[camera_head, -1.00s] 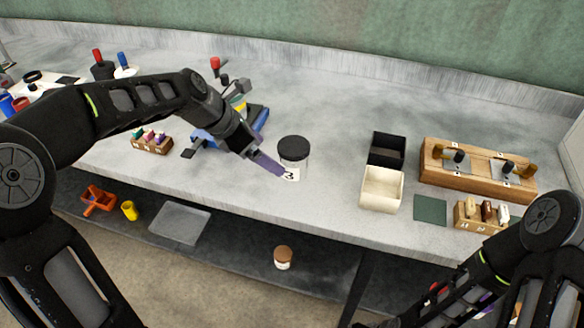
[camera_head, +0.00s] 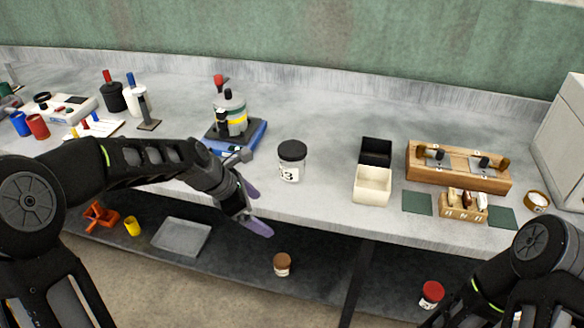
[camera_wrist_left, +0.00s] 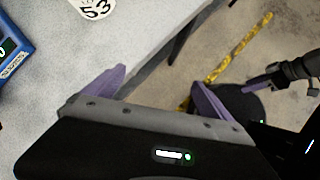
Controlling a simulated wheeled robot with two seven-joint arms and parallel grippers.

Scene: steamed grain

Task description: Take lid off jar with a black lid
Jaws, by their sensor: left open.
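The jar (camera_head: 290,174) with a black lid (camera_head: 292,150) stands upright on the grey table near its front edge. It is clear with a numbered white label, and the lid sits on top. A numbered white label (camera_wrist_left: 95,7) is cut off at the top of the left wrist view. My left gripper (camera_head: 257,209) is open and empty, left of and nearer than the jar, over the table's front edge. Its purple fingers are apart in the left wrist view (camera_wrist_left: 160,90). A purple finger of my right gripper (camera_wrist_left: 262,80) seems to show at that view's right; its jaws are unclear.
A blue-based device (camera_head: 236,135) stands left of the jar. A black box (camera_head: 376,150) and a cream box (camera_head: 372,186) stand right of it, then a wooden rack (camera_head: 458,172). A brown-lidded jar (camera_head: 282,264) and a red-lidded jar (camera_head: 431,294) are on the lower shelf.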

